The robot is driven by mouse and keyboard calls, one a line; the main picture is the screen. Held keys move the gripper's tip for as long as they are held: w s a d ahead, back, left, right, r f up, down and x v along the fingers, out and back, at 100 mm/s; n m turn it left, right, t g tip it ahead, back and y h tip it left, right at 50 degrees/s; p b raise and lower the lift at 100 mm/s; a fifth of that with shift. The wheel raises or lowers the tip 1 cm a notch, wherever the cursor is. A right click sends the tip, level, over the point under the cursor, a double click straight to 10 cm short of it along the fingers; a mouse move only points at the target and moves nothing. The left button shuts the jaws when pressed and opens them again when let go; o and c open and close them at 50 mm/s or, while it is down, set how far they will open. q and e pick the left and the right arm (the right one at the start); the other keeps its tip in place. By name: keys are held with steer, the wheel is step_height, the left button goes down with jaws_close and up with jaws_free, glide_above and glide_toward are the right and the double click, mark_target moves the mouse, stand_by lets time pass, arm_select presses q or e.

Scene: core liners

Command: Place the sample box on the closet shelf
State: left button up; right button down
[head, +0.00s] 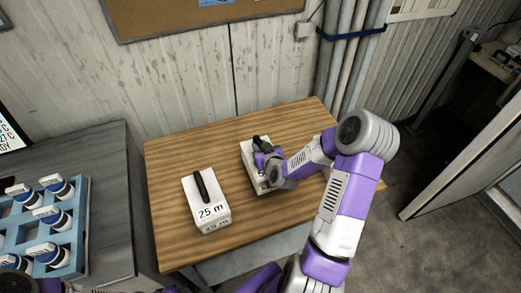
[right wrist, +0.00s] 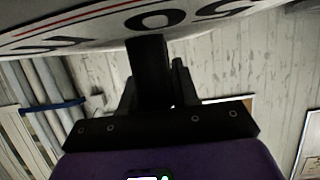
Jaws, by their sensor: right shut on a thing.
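A white sample box (head: 250,151) with a dark handle is at the middle of the wooden table, partly hidden by my right gripper (head: 263,160). The right gripper is shut on this box at its handle; I cannot tell whether the box is touching the table. In the right wrist view, the box's white face (right wrist: 100,28) with black lettering fills the top, against the dark fingers (right wrist: 155,75). A second white box (head: 207,200), marked 25 m, with a black handle, stands to the left. No closet shelf is clearly seen.
The wooden table (head: 180,155) has bare room at its left and back. A blue rack (head: 75,235) with several white-capped jars stands on a grey counter at left. Pipes (head: 345,60) run up the wall behind. A grey panel (head: 460,170) leans in at right over open floor.

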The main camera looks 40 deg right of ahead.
steer(key=shift+w+f, duration=0.1)
steer(key=shift+f, duration=0.35)
steer(key=shift+f, duration=0.15)
steer(key=c, duration=0.8)
jaws_free()
steer(key=shift+c, duration=0.2)
